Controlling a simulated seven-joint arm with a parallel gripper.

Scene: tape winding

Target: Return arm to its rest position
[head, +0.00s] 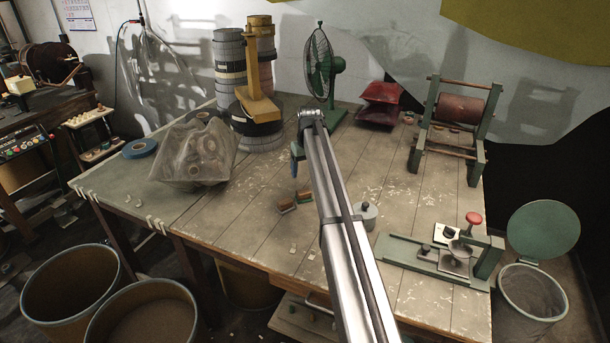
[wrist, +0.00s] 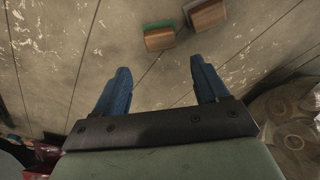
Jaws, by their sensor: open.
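My gripper (wrist: 160,66) shows in the wrist view with its two blue fingers apart and nothing between them. In the head view my gripper (head: 297,158) hangs from the end of my arm above the middle of the wooden table (head: 262,215), partly hidden by the arm. Two small brown and green blocks lie on the table below it: one block (head: 288,207) and beside it another block (head: 304,197). In the wrist view the blocks (wrist: 160,38) lie beyond the fingertips, apart from them.
A clear plastic bag (head: 190,160) of rolls sits at left, near stacked tape rolls (head: 230,62). A roller stand (head: 458,108) and green fixture (head: 415,252) are at right. A grey weighted knob (head: 366,214) is beside my arm.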

